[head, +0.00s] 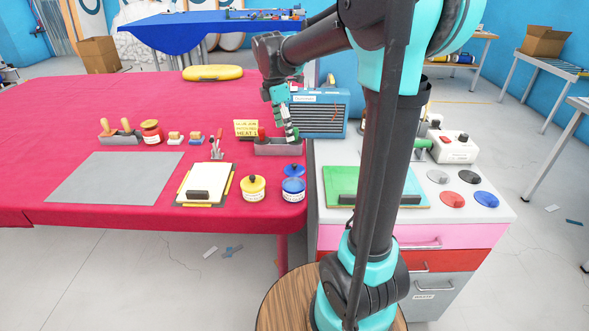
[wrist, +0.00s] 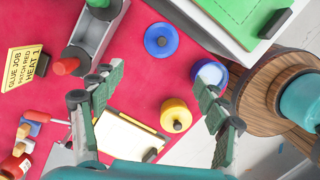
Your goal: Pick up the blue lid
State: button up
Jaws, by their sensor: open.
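The blue lid (head: 293,170) lies on the red table, a small round disc with a knob, just behind the blue jar (head: 293,190). In the wrist view the lid (wrist: 161,40) is at the upper middle, beyond the fingertips, with nothing touching it. The blue jar (wrist: 212,76) is there partly hidden behind the right finger. My gripper (head: 289,132) hangs above the table's back right, over the grey tray. In the wrist view my gripper (wrist: 158,78) has its fingers wide apart, with nothing held between them.
A yellow jar (head: 252,188) and a clipboard (head: 205,184) are left of the blue jar. A grey tray (head: 290,147) and a yellow sign (head: 246,128) are behind. The white cabinet (head: 330,205) with a green board (head: 341,186) stands right.

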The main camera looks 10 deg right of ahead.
send_over(294, 164)
jog(key=a, duration=0.2)
notch_tip(294, 164, down, 9)
jog(key=shift+s+d+f, duration=0.1)
jog(key=shift+s+f, duration=0.05)
jog(key=shift+f, duration=0.05)
jog(key=shift+d+f, duration=0.25)
jog(key=shift+f, duration=0.6)
jog(key=shift+d+f, duration=0.3)
jog(key=shift+f, duration=0.6)
jog(key=shift+d+f, duration=0.25)
jog(key=shift+f, duration=0.6)
jog(key=c, duration=1.2)
jog(key=shift+c, duration=0.3)
